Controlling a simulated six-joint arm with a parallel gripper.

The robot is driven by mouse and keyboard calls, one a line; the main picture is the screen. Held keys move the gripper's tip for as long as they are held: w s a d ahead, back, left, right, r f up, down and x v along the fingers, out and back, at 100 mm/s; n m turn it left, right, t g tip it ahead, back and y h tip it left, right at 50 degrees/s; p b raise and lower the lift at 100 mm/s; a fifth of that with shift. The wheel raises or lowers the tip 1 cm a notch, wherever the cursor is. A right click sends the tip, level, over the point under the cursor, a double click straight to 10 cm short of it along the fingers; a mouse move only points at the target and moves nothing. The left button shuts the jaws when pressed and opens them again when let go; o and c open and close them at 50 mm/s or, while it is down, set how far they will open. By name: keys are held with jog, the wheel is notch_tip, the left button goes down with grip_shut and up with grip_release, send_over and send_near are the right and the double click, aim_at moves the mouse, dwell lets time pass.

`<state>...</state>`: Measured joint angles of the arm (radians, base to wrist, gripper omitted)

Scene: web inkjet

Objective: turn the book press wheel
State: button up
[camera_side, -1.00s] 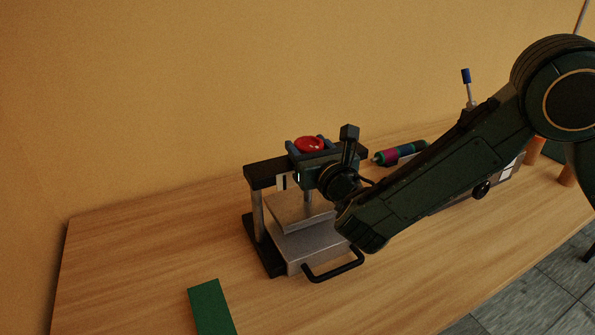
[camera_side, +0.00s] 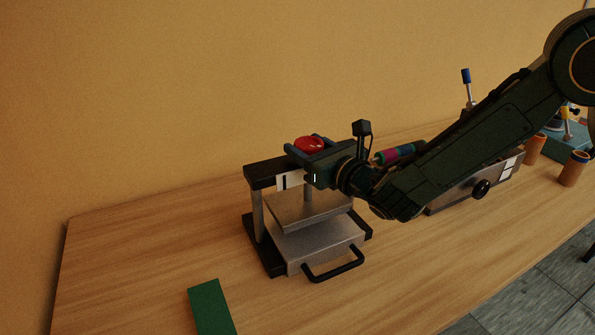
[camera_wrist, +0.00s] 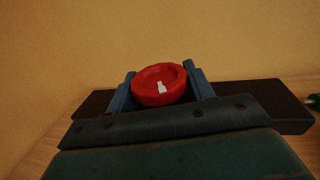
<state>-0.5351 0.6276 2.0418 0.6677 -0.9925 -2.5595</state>
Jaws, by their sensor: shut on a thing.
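The book press (camera_side: 264,175) stands on the wooden table, with a black frame, grey plates and a black front handle (camera_side: 334,266). Its red wheel (camera_side: 309,144) is on top. My gripper (camera_side: 308,148) comes in from the right and is shut on the wheel, one finger on each side. In the wrist view the red wheel (camera_wrist: 160,84) sits between the two blue fingers (camera_wrist: 161,90), with a small white mark inside its dished top. The wheel's lower part and the upper screw are hidden by my gripper.
A green block (camera_side: 211,308) lies at the front left. A multicoloured roller (camera_side: 393,154) and a grey box with a black knob (camera_side: 481,189) are behind my arm on the right. Orange-brown cups (camera_side: 573,169) stand at the far right. The table's left part is clear.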

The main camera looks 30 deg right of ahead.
dwell(0.3)
jog(key=o, duration=1)
jog(key=shift+c, duration=0.2)
jog(key=shift+s, duration=0.15)
jog(key=s+d, duration=0.2)
jog(key=s, duration=0.9)
jog(key=shift+s+d, duration=0.15)
jog(key=shift+s, duration=0.1)
